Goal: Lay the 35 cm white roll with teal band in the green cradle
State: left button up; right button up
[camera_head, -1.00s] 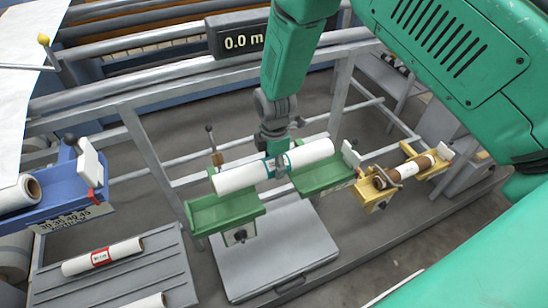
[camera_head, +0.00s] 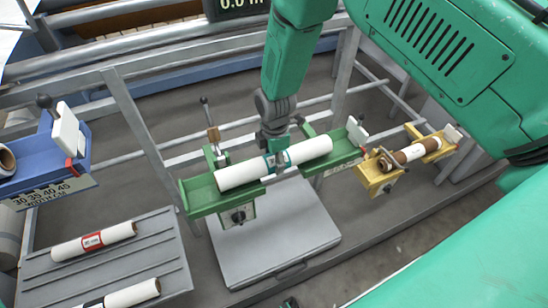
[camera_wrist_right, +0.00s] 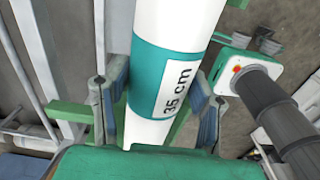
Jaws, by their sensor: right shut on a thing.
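The white roll with teal band (camera_head: 238,174) lies lengthwise over the green cradle (camera_head: 206,196), between its two ends. I cannot tell whether the roll rests on the cradle or hangs just above it. My right gripper (camera_head: 278,160) is shut on the roll at its teal band. In the right wrist view the fingers (camera_wrist_right: 160,105) sit on either side of the band (camera_wrist_right: 150,70), whose label reads "35 cm". My left gripper is not in view.
A yellow cradle (camera_head: 374,180) with a brown and white roll (camera_head: 410,153) stands to the right. A blue cradle (camera_head: 40,165) is at the left. A grey slatted tray (camera_head: 120,255) holds a red-banded roll (camera_head: 93,241) and another white roll (camera_head: 132,293). Upright levers flank the green cradle.

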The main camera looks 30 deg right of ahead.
jog(key=shift+d, duration=0.35)
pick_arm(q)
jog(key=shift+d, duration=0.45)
pick_arm(e)
jog(key=shift+d+f, duration=0.15)
jog(key=shift+f, duration=0.1)
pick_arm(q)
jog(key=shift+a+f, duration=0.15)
pick_arm(e)
jog(key=shift+a+f, duration=0.1)
jog(key=shift+a, duration=0.1)
jog(key=shift+a+f+b, duration=0.1)
jog(key=shift+b, duration=0.2)
jog(key=o, duration=1.7)
jog(key=shift+c, duration=0.2)
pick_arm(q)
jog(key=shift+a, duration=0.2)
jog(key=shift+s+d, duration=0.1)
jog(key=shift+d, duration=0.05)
